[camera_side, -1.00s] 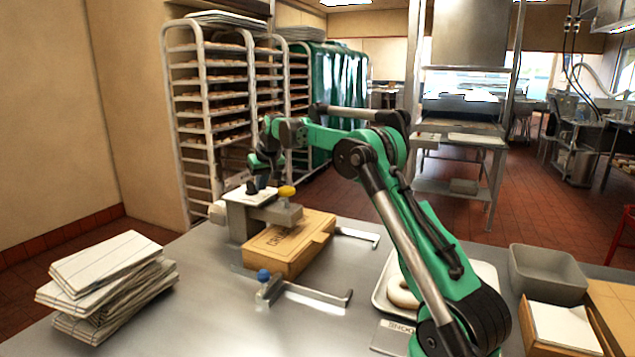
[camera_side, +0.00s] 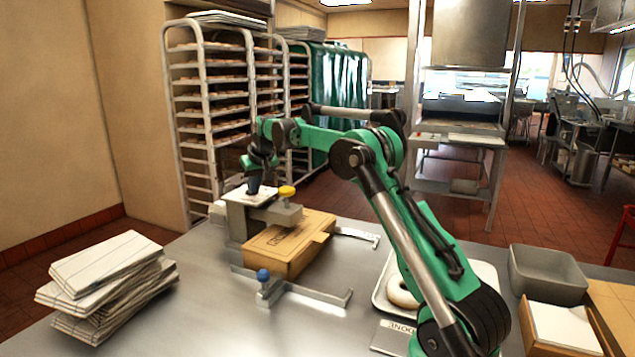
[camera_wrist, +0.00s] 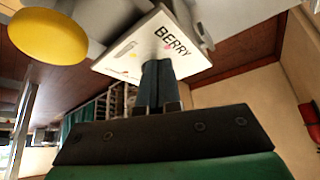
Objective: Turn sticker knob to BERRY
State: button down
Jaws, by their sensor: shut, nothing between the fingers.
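The sticker machine (camera_side: 240,222) stands at the back left of the steel table, with a white dial plate (camera_side: 262,199) on top. In the wrist view the plate (camera_wrist: 190,59) reads BERRY, with a pink and a yellow mark on it. A yellow round button (camera_side: 286,191) is beside the plate; it also shows large in the wrist view (camera_wrist: 62,36). My gripper (camera_side: 254,190) is shut and empty, its dark fingertips (camera_wrist: 157,64) at the plate near the word BERRY. The knob itself and its pointer cannot be made out behind the fingers.
A brown box (camera_side: 285,250) lies under the machine's arm. A blue-knobbed metal stop (camera_side: 263,277) stands in front of it. Stacked paper-like sheets (camera_side: 108,283), a tray with a donut (camera_side: 402,292) and a grey bin (camera_side: 547,273) are around. The front middle table is clear.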

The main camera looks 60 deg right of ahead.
jog(key=shift+s+a, duration=0.1)
jog(key=shift+s+a, duration=0.15)
jog(key=shift+s, duration=0.05)
notch_tip(320, 180, up, 6)
dwell(0.5)
jog(key=shift+s+d+f, duration=0.15)
jog(key=shift+d+f, duration=0.1)
jog(key=shift+f, duration=0.75)
jog(key=shift+s+d+f, duration=0.1)
jog(key=shift+d+f, duration=0.1)
jog(key=shift+f, duration=0.8)
jog(key=shift+s+d+f, duration=0.15)
jog(key=shift+d+f, duration=0.1)
jog(key=shift+f, duration=0.75)
jog(key=shift+w+d, duration=0.15)
jog(key=shift+w, duration=0.15)
